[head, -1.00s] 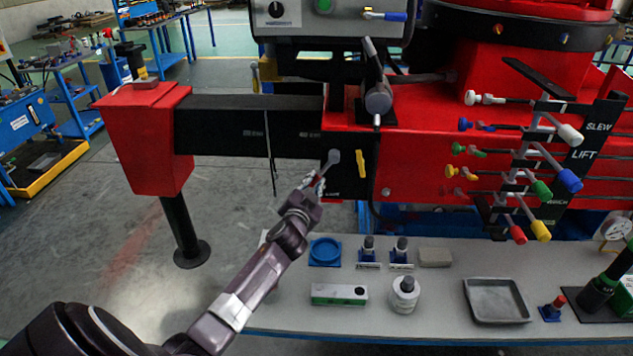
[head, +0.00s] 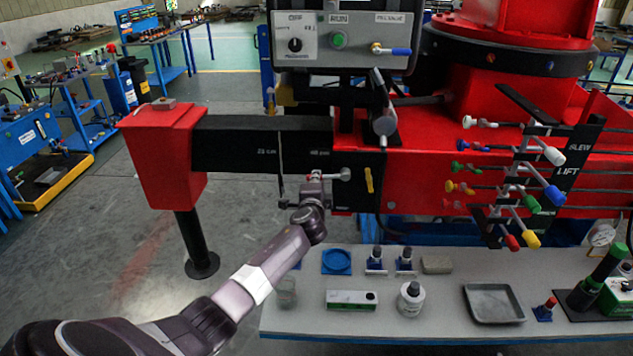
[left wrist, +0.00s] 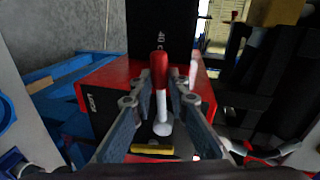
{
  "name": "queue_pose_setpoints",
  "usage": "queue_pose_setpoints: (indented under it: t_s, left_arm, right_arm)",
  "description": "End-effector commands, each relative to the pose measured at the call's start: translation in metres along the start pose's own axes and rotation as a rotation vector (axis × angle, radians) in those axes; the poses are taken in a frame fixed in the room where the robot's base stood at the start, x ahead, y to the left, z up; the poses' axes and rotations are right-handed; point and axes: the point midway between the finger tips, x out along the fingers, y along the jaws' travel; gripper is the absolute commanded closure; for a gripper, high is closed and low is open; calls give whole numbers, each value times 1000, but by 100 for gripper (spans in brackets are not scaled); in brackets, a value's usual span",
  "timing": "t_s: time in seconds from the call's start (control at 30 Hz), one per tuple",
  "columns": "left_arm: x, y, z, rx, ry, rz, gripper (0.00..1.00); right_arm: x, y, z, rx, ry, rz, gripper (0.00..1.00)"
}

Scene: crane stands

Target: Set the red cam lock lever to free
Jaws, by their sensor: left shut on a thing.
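The cam lock lever has a red grip (left wrist: 159,70) and a white shaft, which runs to a round white pivot in the left wrist view. In the head view its pale pivot end (head: 345,174) is on the dark end of the red outrigger housing, and the lever points left, nearly level. My left gripper (head: 314,178) is shut on the lever's red grip, with a finger on each side in the left wrist view (left wrist: 165,80). The gripper hides most of the grip in the head view. A "LOCK" label (left wrist: 92,108) shows on the housing. My right gripper is out of view.
A yellow handle (head: 369,180) sits right of the pivot. The black outrigger beam (head: 235,145) runs left to a red box (head: 165,150). Below is a grey bench (head: 450,325) with a blue dish (head: 336,261), bottles and a tray (head: 494,303). Colored valve levers (head: 515,200) stand at right.

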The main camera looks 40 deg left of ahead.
Motion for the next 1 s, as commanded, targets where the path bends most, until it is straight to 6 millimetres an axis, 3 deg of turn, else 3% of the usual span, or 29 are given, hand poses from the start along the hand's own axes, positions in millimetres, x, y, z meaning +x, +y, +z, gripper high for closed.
queue_pose_setpoints:
  t_s: [0.23, 0.8, 0.83, 1.0]
  left_arm:
    - [-2, -10, -1, 89, -19, -2, 100]
    - [-2, -12, -1, 121, -24, -3, 100]
    - [-2, -12, -1, 121, -24, -3, 83]
    - [-2, -11, -1, 118, -24, -2, 67]
  right_arm:
    - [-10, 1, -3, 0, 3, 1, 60]
    - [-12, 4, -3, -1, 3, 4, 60]
    - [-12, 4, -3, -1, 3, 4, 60]
    - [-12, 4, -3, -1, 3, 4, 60]
